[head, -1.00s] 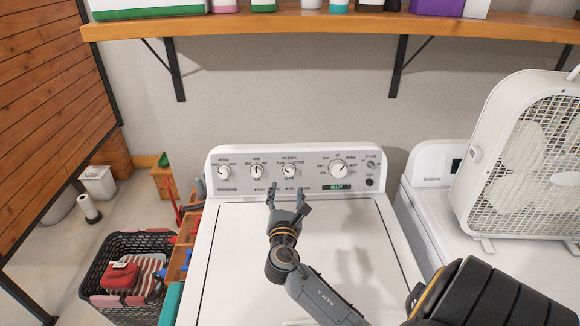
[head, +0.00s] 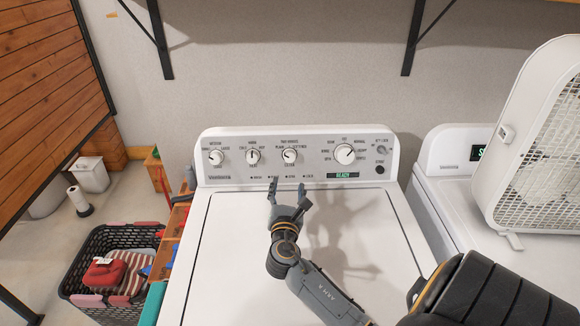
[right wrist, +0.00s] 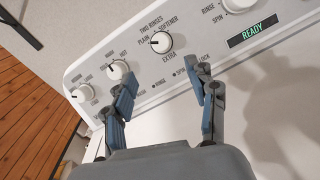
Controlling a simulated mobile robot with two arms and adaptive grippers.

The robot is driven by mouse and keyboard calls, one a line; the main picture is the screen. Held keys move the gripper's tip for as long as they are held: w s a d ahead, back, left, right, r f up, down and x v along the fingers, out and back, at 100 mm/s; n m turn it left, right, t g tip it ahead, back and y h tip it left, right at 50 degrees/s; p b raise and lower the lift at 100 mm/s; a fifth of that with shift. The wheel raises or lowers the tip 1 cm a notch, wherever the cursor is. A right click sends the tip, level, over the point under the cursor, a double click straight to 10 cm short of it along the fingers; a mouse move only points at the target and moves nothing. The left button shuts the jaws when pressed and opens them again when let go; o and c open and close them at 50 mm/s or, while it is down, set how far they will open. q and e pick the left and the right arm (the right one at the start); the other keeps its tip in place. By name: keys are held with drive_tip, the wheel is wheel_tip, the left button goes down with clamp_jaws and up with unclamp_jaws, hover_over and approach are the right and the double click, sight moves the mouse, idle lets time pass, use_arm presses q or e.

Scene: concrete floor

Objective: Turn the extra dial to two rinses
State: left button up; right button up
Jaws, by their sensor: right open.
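The extra dial (head: 290,156) is the third white knob from the left on the washer's control panel (head: 313,172). It also shows in the right wrist view (right wrist: 161,42), with TWO RINSES, PLAIN, SOFTENER and EXTRA printed around it. Its dark pointer mark appears to point left, near PLAIN. My right gripper (head: 289,192) is open and empty in front of the panel, below the dial in the head view. In the right wrist view its fingers (right wrist: 161,74) spread to either side below the dial, apart from it. My left gripper is in neither view.
Two other small knobs (head: 253,156) (head: 216,157) sit left of the dial, and a larger knob (head: 344,154) sits right. The READY display (head: 343,175) is lit. The washer lid (head: 225,260) is clear. A box fan (head: 540,150) stands at right, a laundry basket (head: 95,300) at left.

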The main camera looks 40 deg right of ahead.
sight(290, 158)
drive_tip(key=p+x, duration=0.1)
drive_tip(key=x, duration=1.1)
drive_tip(key=shift+w+d+p, duration=0.15)
drive_tip(key=shift+p, duration=0.2)
drive_tip(key=shift+w+d+f, duration=0.1)
drive_tip(key=shift+w+d, duration=0.35)
drive_tip(key=shift+c, duration=0.4)
drive_tip(key=c, duration=1.1)
